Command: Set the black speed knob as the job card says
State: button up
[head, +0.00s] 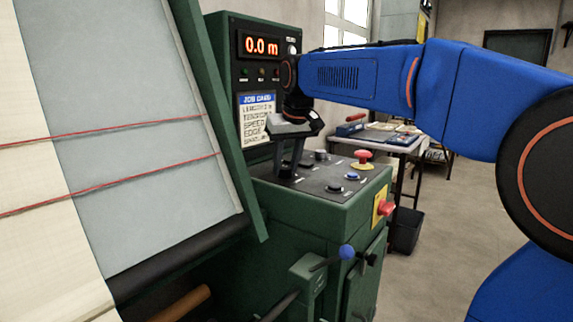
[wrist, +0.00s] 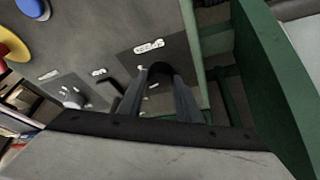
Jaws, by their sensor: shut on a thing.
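My gripper (head: 287,173) points down onto the control panel of the green machine, at the panel's left part. In the head view the fingers mostly hide this knob. The job card (head: 257,116) is on the upright panel, with a blue header and lines including tension, speed and edge. Its right side is covered by my arm, so the speed value cannot be read.
A red display (head: 262,45) above the card reads 0.0 m. Pale cloth (head: 130,110) with red threads fills the left. A table (head: 400,146) stands behind.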

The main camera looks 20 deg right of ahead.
jog(key=m+h, duration=0.1)
jog(key=m, duration=0.3)
jog(key=shift+a+m+h, duration=0.2)
jog(key=shift+m+h, duration=0.1)
jog(key=shift+h, duration=0.1)
jog(key=shift+a+m+g+h, duration=0.1)
jog(key=shift+m+g+h, duration=0.25)
jog(key=shift+m, duration=0.8)
jog(key=shift+m+g+h, duration=0.25)
jog(key=shift+m+h, duration=0.2)
jog(key=shift+m, duration=0.7)
jog(key=o, duration=1)
jog(key=shift+o, duration=0.2)
jog(key=v, duration=1.7)
jog(key=shift+a+r, duration=0.1)
